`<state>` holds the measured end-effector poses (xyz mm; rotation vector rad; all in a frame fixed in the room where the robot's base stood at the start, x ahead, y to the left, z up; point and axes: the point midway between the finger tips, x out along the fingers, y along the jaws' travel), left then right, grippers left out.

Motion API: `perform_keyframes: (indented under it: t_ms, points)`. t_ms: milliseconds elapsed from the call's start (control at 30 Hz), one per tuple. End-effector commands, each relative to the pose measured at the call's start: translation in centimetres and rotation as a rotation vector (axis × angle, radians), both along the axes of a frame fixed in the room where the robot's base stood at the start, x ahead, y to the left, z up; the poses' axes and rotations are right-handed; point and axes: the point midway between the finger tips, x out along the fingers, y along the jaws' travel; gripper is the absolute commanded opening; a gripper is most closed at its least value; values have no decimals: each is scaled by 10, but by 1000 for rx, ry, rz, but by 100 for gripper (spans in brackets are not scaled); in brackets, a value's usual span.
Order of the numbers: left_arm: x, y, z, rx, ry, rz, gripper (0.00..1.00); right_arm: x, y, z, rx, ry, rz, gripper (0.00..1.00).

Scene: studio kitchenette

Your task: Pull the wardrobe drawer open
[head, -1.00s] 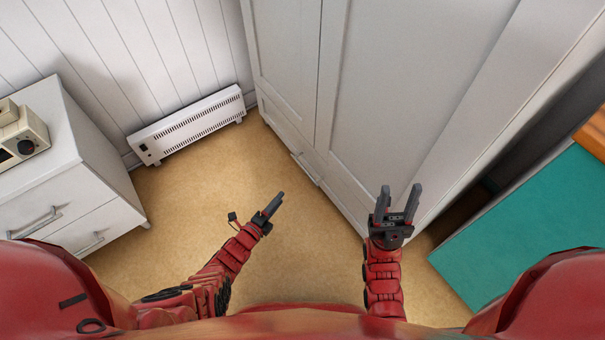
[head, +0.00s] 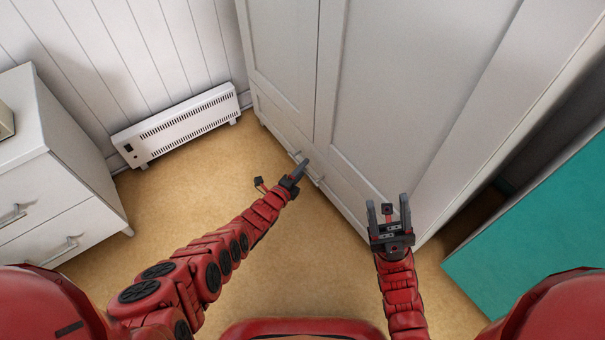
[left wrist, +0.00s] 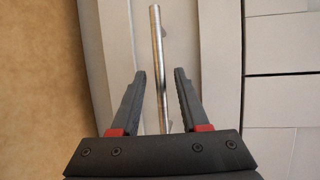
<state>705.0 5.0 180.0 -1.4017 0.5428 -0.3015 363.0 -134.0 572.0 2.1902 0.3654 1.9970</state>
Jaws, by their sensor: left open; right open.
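The white wardrobe (head: 400,90) stands at the centre right of the head view. Its low drawer (head: 283,128) has a metal bar handle (head: 316,179). My left gripper (head: 302,167) is at the handle. In the left wrist view, the handle (left wrist: 157,60) runs between the two open fingers (left wrist: 160,90), with a gap on each side. The fingers are not closed on it. In the head view, the left gripper hides part of the handle. My right gripper (head: 388,206) is open and empty, in front of the wardrobe's right part.
A white heater (head: 180,125) stands along the panelled wall. A white chest of drawers (head: 50,170) is at the left. A teal surface (head: 545,230) is at the right. The tan floor (head: 170,200) between the chest and wardrobe is clear.

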Motion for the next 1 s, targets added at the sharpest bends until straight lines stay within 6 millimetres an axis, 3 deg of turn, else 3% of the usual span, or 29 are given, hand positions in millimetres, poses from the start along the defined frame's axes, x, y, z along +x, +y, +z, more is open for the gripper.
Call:
perform_keyframes:
  t_ms: [300, 567, 1000]
  points:
    - [2, -1, 0, 1, 1, 0, 45, 0, 1, -1, -5, 0, 2, 50]
    - [2, -1, 0, 1, 1, 0, 0, 0, 1, -1, -5, -1, 3, 50]
    - [2, -1, 0, 1, 1, 0, 0, 0, 1, -1, -5, 0, 2, 50]
